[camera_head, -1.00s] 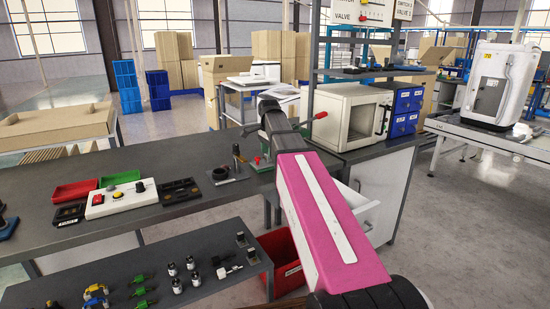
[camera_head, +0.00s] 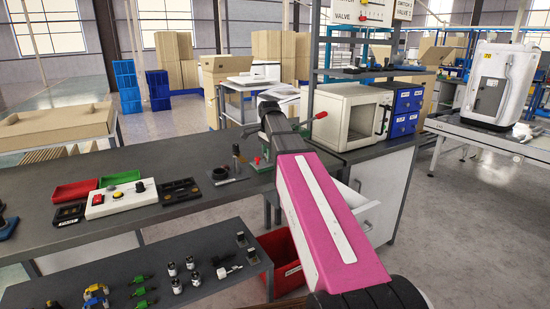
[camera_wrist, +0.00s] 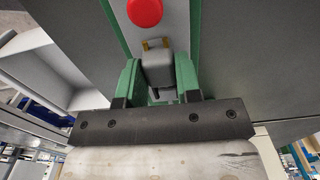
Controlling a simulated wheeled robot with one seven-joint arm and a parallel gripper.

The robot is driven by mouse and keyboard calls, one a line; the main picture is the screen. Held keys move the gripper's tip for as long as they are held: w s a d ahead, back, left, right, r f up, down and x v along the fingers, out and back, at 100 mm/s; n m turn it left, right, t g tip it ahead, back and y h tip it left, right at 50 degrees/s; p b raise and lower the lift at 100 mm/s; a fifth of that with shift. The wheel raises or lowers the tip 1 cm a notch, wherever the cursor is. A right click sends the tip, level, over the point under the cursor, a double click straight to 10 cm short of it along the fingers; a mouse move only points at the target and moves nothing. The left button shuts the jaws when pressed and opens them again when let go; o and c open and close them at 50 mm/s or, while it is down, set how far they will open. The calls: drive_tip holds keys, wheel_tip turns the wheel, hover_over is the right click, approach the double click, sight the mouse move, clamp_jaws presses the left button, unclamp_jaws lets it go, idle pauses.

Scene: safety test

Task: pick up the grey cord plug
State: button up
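In the wrist view, a grey plug (camera_wrist: 157,69) with brass-coloured prongs at its far end lies between the two green fingers of my gripper (camera_wrist: 159,78). The fingers flank the plug closely on both sides. I cannot tell whether they press on it or stand just clear of it. In the head view my arm reaches over the right part of the dark workbench (camera_head: 130,222). The arm hides the fingertips and the plug there.
A red ball knob (camera_wrist: 145,11) is just beyond the plug in the wrist view. A white control box (camera_head: 122,198), a red tray (camera_head: 75,191) and a green tray (camera_head: 120,179) stand left on the bench. A white oven-like cabinet (camera_head: 343,119) stands behind right. A lower shelf holds small parts.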

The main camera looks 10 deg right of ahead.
drive_tip(key=shift+r, duration=3.25)
